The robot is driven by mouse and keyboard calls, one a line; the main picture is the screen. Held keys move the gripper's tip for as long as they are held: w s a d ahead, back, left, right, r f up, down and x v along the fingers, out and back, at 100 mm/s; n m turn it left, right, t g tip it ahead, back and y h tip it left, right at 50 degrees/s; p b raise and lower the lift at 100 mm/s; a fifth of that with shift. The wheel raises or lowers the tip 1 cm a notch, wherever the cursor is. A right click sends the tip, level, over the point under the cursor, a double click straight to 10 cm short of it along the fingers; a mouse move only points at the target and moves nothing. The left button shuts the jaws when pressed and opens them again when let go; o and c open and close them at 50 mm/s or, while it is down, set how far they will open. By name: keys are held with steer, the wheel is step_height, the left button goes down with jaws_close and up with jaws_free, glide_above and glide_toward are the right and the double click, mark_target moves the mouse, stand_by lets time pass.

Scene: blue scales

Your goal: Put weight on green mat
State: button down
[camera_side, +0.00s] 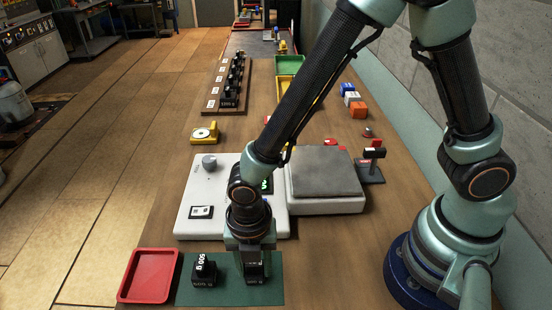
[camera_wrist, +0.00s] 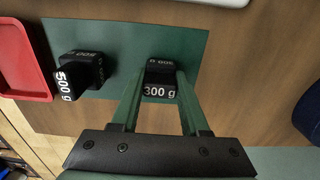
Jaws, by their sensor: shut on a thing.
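The green mat (camera_side: 230,292) lies at the front of the bench. It also shows in the wrist view (camera_wrist: 130,40). My gripper (camera_side: 252,268) is low over the mat's right part, shut on a black 300 g weight (camera_wrist: 160,82) that shows between the fingers in the wrist view. The weight (camera_side: 254,272) is at mat level in the side view; I cannot tell whether its base touches the mat. A black 500 g weight (camera_side: 203,271) stands on the mat to the left, apart from my gripper. It also shows in the wrist view (camera_wrist: 80,72).
A red tray (camera_side: 150,275) sits left of the mat. A white scale panel (camera_side: 205,195) and a grey-topped scale (camera_side: 325,175) stand behind. A wooden rack (camera_side: 228,85) with several black weights is farther back. Coloured blocks (camera_side: 355,104) lie at the right.

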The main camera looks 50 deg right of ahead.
steer(key=shift+f, duration=0.1)
steer(key=shift+c, duration=2)
jaws_free()
step_height(320, 180, up, 12)
steer(key=w+d+r+m+t, duration=0.1)
steer(key=d+r+m+t, duration=0.1)
steer(key=d+r+m, duration=0.4)
steer(key=w+d+r+m+t, duration=0.2)
steer(key=d+r+m, duration=0.4)
steer(key=d+m, duration=1)
steer(key=shift+d+m+t, duration=0.25)
steer(key=shift+m+t, duration=0.55)
steer(key=shift+m, duration=1.7)
steer(key=shift+r, duration=0.1)
